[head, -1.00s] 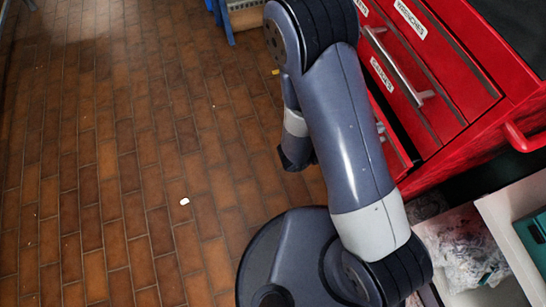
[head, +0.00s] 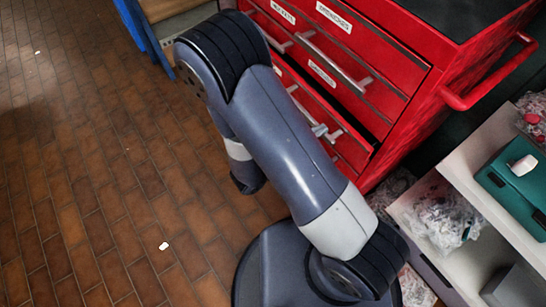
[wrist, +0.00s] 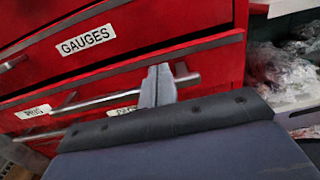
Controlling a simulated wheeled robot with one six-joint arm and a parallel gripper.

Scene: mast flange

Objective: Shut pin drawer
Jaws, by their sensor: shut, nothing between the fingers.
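The red tool cabinet (head: 408,125) stands at the right in the head view. One drawer (head: 347,131) stands out a little, with a dark gap above its front. In the wrist view a small label (wrist: 33,111) seems to read PINS; another label (wrist: 122,110) is partly hidden behind my gripper. The GAUGES label (wrist: 86,39) is on the drawer above. My gripper (wrist: 159,72) is shut and empty, its fingertips at a long bar handle (wrist: 185,80). I cannot tell whether they touch it. In the head view my arm hides much of the cabinet front.
A WRENCHES label (head: 335,17) marks an upper drawer. A red side rail (head: 490,75) sticks out from the cabinet. A pale shelf (head: 450,150) with wrapped goods and a green case (head: 515,175) stands at right. A blue stand (head: 145,30) is at the back. The floor at left is open.

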